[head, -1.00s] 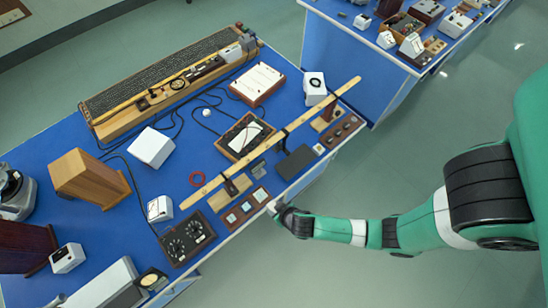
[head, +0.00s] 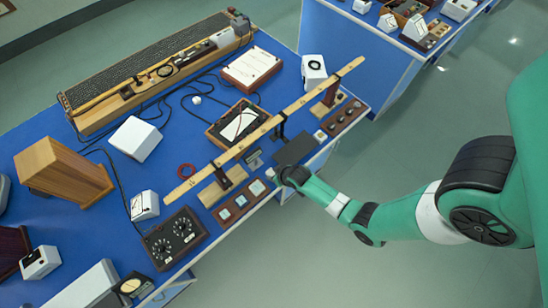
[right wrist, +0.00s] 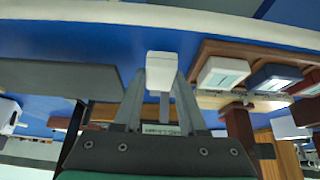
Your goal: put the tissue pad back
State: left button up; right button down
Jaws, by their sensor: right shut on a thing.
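My right gripper (head: 272,175) is shut on a small white block, which I take to be the tissue pad (right wrist: 160,71). In the right wrist view the white block sits between the fingertips (right wrist: 160,85), over the blue bench top. In the head view the gripper is at the bench's front edge, beside the right end of a brown tray (head: 226,228). The tray (right wrist: 205,50) also shows in the right wrist view, to the right of the block, with white and blue blocks in it. I cannot tell the block's height above the bench. My left gripper is not in view.
A dark grey plate (head: 296,150) lies close behind the gripper. A long wooden bar on stands (head: 290,112) runs behind the tray. A dial box (head: 174,237) stands left of the tray. A brown strip with knobs (head: 344,118) lies to the right.

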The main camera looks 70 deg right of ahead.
jog(key=shift+f, duration=0.45)
jog(key=shift+f, duration=0.25)
jog(key=shift+c, duration=2.3)
grip_release()
jog(key=shift+r, duration=0.1)
jog(key=shift+r, duration=0.15)
jog(key=p+v, duration=0.6)
jog(key=v, duration=0.6)
jog(key=shift+w, duration=0.15)
